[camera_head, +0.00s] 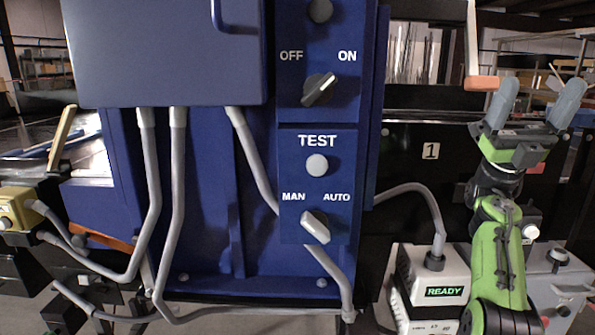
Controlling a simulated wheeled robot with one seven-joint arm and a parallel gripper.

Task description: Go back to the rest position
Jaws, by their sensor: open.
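My gripper (533,105) is at the right of the head view, at the end of my green arm. Its two grey fingers point up and stand wide apart with nothing between them. It is clear of the blue control panel (290,185) to its left. The panel carries an OFF/ON knob (319,89), whose pointer slants up toward ON. Below it are a round TEST button (317,165) and a MAN/AUTO knob (315,227), whose handle slants from upper left to lower right.
A blue box (170,55) with grey conduits fills the left and centre. A white unit with a lit READY display (444,291) stands beside my arm at the lower right. A yellow box (18,208) is at the left edge. An orange-tipped lever (482,83) hangs near my gripper.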

